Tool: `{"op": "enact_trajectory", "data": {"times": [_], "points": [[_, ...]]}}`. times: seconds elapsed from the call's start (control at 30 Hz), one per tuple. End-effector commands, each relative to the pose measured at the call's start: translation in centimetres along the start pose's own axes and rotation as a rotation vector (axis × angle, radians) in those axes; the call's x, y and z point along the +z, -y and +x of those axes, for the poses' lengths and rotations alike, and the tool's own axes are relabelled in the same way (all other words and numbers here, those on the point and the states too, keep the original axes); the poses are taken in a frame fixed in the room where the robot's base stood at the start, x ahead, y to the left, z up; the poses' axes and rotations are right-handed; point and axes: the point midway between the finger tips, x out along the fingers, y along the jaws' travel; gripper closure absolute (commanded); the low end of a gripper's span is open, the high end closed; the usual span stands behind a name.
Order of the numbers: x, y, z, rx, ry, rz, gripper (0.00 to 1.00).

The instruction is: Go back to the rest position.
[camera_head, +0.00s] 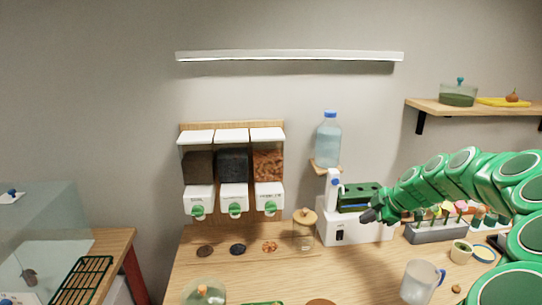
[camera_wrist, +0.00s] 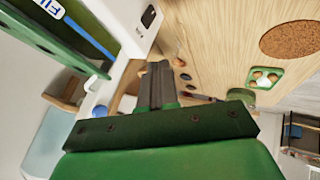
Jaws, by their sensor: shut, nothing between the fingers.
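My gripper (camera_head: 371,215) is at the end of my green arm, which reaches in from the right in the head view. It is in front of the white machine (camera_head: 352,234), near the machine's green top part (camera_head: 358,198). In the wrist view the two dark fingers of my gripper (camera_wrist: 157,68) are together with nothing between them. The gripper is above the wooden table (camera_head: 260,281). From these views I cannot tell whether it touches the machine.
Dispensers (camera_head: 233,166) hang on the wall at the left. A water bottle (camera_head: 328,140) stands above the machine. A lidded jar (camera_head: 304,231), a mug (camera_head: 419,282) and a grey rack (camera_head: 437,233) stand on the table. A shelf (camera_head: 470,106) is at the upper right.

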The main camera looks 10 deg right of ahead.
Motion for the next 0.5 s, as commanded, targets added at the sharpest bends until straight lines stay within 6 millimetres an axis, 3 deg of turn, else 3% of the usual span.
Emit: {"op": "enact_trajectory", "data": {"times": [0.27,0.5], "points": [[-10.2,3.5,-1.5,-0.112,-0.011,0.118,1.00],[-17.4,9.2,-3.2,-0.222,0.049,0.272,1.00]]}}
